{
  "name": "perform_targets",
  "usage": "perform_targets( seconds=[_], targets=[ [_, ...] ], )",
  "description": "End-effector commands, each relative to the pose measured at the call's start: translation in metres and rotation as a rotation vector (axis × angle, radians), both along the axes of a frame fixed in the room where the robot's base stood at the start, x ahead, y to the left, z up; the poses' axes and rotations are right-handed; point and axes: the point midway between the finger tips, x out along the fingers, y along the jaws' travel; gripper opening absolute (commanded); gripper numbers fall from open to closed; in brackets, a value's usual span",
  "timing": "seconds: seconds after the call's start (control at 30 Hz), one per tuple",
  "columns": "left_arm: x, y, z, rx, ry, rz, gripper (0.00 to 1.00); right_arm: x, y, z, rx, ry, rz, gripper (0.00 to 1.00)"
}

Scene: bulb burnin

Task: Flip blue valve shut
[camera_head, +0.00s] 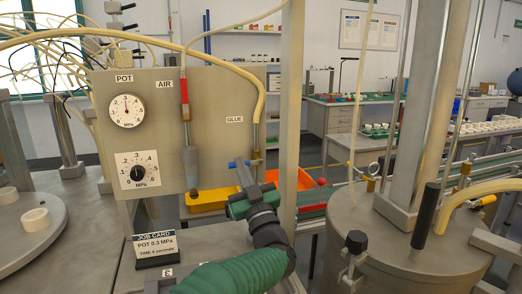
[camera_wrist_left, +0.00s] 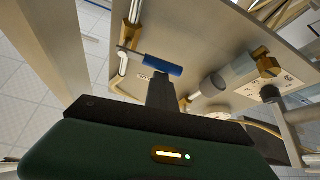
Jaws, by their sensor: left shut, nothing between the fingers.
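The blue valve handle (camera_head: 238,162) sits on a brass valve (camera_head: 255,156) in the glue line, at the right edge of the grey panel. It points left from the valve, crosswise to the line. My left gripper (camera_head: 243,174) is shut and empty, its fingertips just below the handle in the head view. In the left wrist view the blue handle (camera_wrist_left: 158,65) lies just beyond the tips of my shut fingers (camera_wrist_left: 161,82). I cannot tell whether they touch. My right gripper does not show.
A job card (camera_head: 155,248) stands in front. A metal post (camera_head: 291,110) rises just right of the valve. A lidded pot (camera_head: 400,245) stands at right.

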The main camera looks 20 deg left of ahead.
Motion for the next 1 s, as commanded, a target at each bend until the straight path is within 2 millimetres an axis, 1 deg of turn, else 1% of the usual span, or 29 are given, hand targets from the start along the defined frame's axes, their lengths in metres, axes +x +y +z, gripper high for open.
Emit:
perform_targets(
  seconds=[0.03,0.2,0.4,0.53,1.0],
  targets=[
    [-0.002,-0.005,-0.007,-0.002,0.012,-0.005,0.00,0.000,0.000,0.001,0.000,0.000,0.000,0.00],
    [-0.023,-0.024,-0.021,-0.001,0.009,-0.006,0.00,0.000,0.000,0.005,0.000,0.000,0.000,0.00],
    [-0.043,-0.039,-0.035,-0.001,0.005,-0.004,0.00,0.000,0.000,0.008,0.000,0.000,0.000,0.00],
    [-0.046,-0.041,-0.037,0.000,0.003,-0.003,0.00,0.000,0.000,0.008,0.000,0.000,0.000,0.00],
    [-0.046,-0.041,-0.036,-0.001,0.001,-0.003,0.00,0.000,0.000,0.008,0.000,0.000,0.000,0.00]
  ],
)
